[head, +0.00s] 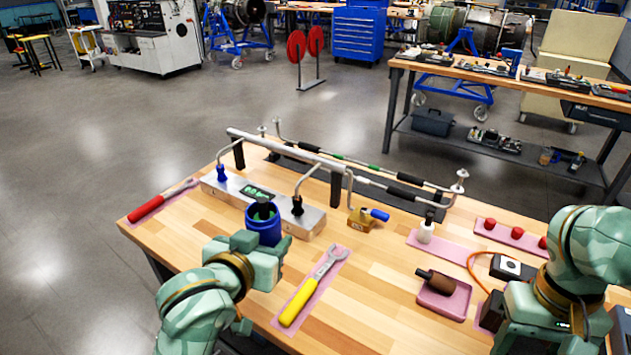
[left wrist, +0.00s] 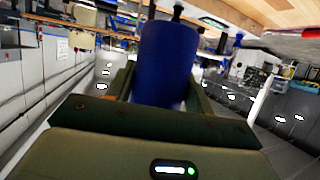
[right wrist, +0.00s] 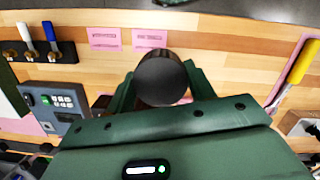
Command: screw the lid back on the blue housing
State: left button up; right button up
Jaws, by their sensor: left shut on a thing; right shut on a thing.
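The blue housing (head: 263,230) is upright, its open top showing a green inside. My left gripper (head: 262,243) is shut around it, above the table near its front edge; the housing also fills the middle of the left wrist view (left wrist: 165,65). My right gripper (right wrist: 161,88) is shut on a dark round cylinder (right wrist: 163,78), seen end-on, perhaps the lid; I cannot tell for sure. In the head view the right arm is at the lower right, apart from the housing, and its fingertips are hard to make out.
A metal block (head: 230,198) with a pipe frame stands behind the housing. A yellow-handled wrench (head: 312,288) and a red-handled wrench (head: 160,203) lie on the table. A brown roller (head: 437,281) sits in a pink tray. The table's middle is bare wood.

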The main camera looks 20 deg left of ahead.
pick_arm(q)
jog(key=s+d+f+m+g+h, duration=0.1)
jog(key=d+m+h, duration=0.3)
jog(key=d, duration=0.3)
jog(key=s+d+m+g+h, duration=0.1)
jog(key=d+m+h, duration=0.3)
jog(key=d, duration=0.4)
jog(key=shift+f+g+h, duration=0.35)
jog(key=shift+g+h, duration=0.05)
jog(key=shift+g, duration=0.2)
pick_arm(e)
jog(key=w+a+r+m, duration=0.2)
jog(key=a+r, duration=0.7)
jog(key=a, duration=0.4)
jog(key=w+a+r+m, duration=0.1)
jog(key=w+a+r, duration=0.2)
jog(key=a+r, duration=0.6)
jog(key=a, duration=0.3)
jog(key=shift+w+a+m+y, duration=0.3)
jog(key=shift+a+m, duration=0.05)
jog(key=shift+m, duration=0.05)
jog(key=shift+f, duration=0.15)
notch_tip(320, 180, down, 4)
jog(key=shift+r, duration=0.15)
